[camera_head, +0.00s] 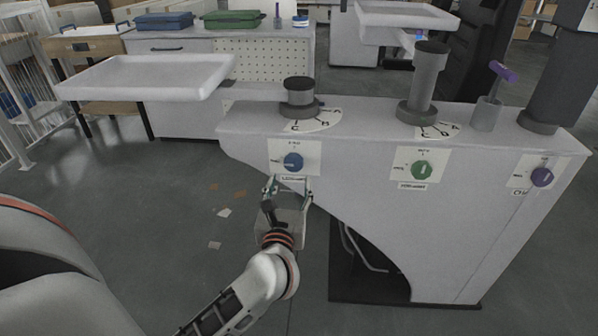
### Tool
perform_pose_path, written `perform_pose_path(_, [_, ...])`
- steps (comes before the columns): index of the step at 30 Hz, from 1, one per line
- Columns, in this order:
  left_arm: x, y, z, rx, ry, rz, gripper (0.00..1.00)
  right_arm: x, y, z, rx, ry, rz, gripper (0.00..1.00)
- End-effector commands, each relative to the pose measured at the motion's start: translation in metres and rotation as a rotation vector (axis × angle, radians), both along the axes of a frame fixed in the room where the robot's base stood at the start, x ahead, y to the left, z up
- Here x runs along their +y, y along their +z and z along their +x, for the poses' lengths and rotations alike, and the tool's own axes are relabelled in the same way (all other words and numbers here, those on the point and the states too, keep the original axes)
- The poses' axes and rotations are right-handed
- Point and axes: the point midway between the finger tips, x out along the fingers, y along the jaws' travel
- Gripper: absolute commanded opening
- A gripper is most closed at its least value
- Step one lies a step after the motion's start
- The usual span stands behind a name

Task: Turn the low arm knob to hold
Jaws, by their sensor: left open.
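The low arm is a short dark column (299,92) at the left end of the grey console (365,200), with a white tray (150,76) reaching out left. Below it, on the console's front, a blue knob (293,161) sits on a white label plate. The print is too small to read surely, and I cannot tell which mark the knob points to. My left gripper (288,186) is open and empty just below the blue knob, fingers pointing up toward it. It appears apart from the knob. My right gripper is not in view.
A green knob (422,170) and a purple knob (542,177) are farther right on the console front. A taller column (424,80) and a purple-topped lever (490,105) stand on top. A cabinet (175,105) stands behind. Floor at left is mostly clear, with small scraps (224,212).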

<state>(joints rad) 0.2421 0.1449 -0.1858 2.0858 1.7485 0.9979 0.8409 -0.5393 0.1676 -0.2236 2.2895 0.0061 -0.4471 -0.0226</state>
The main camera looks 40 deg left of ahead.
Motion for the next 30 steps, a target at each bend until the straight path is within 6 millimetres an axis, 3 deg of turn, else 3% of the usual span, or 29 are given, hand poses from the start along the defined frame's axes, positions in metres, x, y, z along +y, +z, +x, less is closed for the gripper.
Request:
perform_pose_path(13, [0.032,0.002,0.053,-0.002,0.000,0.005,0.53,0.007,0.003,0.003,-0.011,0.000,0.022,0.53])
perform_pose_path(26, [0.039,0.003,0.062,-0.002,0.000,0.004,0.53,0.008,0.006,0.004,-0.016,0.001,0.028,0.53])
perform_pose_path(30, [0.039,0.003,0.062,-0.002,0.000,0.005,0.19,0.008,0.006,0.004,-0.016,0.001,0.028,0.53])
